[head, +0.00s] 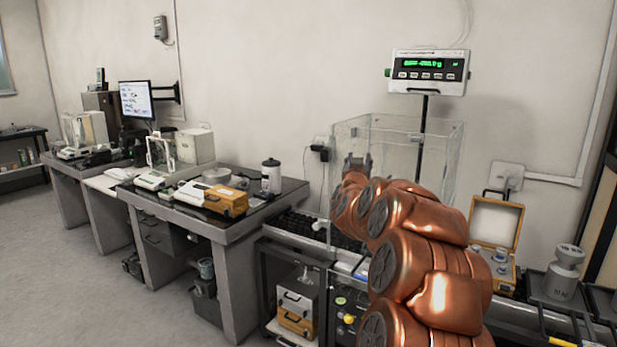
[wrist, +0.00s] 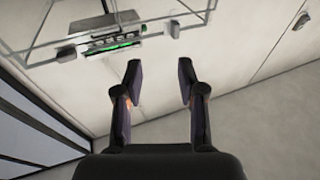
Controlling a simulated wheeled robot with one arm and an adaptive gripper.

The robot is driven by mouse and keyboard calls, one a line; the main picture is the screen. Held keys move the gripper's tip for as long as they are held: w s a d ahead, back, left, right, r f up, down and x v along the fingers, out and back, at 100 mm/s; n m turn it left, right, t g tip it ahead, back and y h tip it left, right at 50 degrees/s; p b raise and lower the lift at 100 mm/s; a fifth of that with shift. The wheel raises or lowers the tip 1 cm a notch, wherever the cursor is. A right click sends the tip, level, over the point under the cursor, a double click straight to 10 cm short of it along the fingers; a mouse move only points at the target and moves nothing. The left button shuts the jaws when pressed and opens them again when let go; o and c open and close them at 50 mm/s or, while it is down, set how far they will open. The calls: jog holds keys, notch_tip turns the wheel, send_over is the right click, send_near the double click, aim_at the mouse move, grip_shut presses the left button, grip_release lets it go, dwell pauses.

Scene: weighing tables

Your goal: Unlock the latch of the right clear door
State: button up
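A clear-walled enclosure (head: 385,124) stands on the bench below the display; clear panels (wrist: 75,33) show at the upper left of the wrist view. I cannot tell which panel is the right door. Two small grey fittings, one at the right (wrist: 174,30) and one at the left (wrist: 66,54), sit on the clear panels' edge in the wrist view; I cannot tell whether either is the latch. My gripper (wrist: 160,68) is open and empty, its fingers apart. In the head view my gripper (head: 357,163) overlaps the enclosure's front left. My arm hides the enclosure's lower part.
A display unit (head: 428,72) with green digits stands on a post behind the enclosure. An open wooden weight case (head: 497,222) and a large metal weight (head: 565,272) are at the right. A grey table (head: 215,225) with balances stands left. Floor at the left is clear.

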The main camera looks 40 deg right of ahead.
jog(key=w+a+f+n+y, duration=0.1)
jog(key=w+a+y, duration=0.1)
jog(key=a, duration=0.5)
jog(key=w+a+f+n+t+y, duration=0.1)
jog(key=w+a+f+n+y, duration=0.1)
jog(key=a, duration=0.5)
jog(key=shift+w+a+f+n+t+y+p, duration=0.15)
jog(key=shift+w+n+t+y+p, duration=0.25)
jog(key=shift+y, duration=1)
jog(key=shift+w+a, duration=0.1)
